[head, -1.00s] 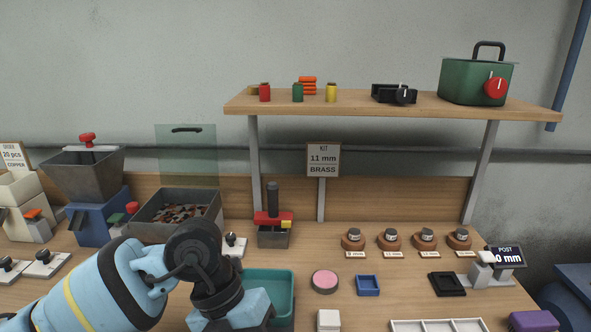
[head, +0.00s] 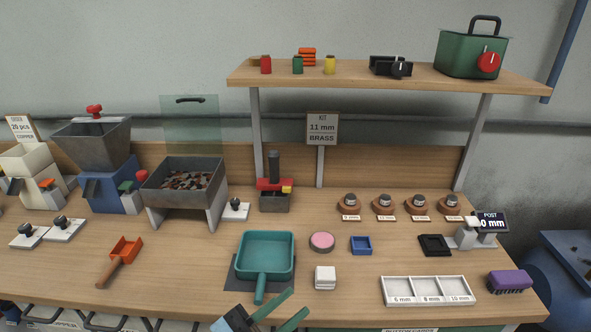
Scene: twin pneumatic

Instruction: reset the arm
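My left gripper (head: 299,301) shows at the bottom edge of the head view, low and in front of the bench. Its two green fingers point up and to the right and stand apart with nothing between them, so it is open and empty. Only the fingers and a light-blue piece of the hand show; the rest of the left arm is below the frame. My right gripper is not in view.
A teal scoop tray (head: 265,241) stands just behind my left gripper, its handle towards the front edge. An orange scoop (head: 125,247) lies left, a white cube (head: 325,276) and a three-part tray (head: 428,277) right.

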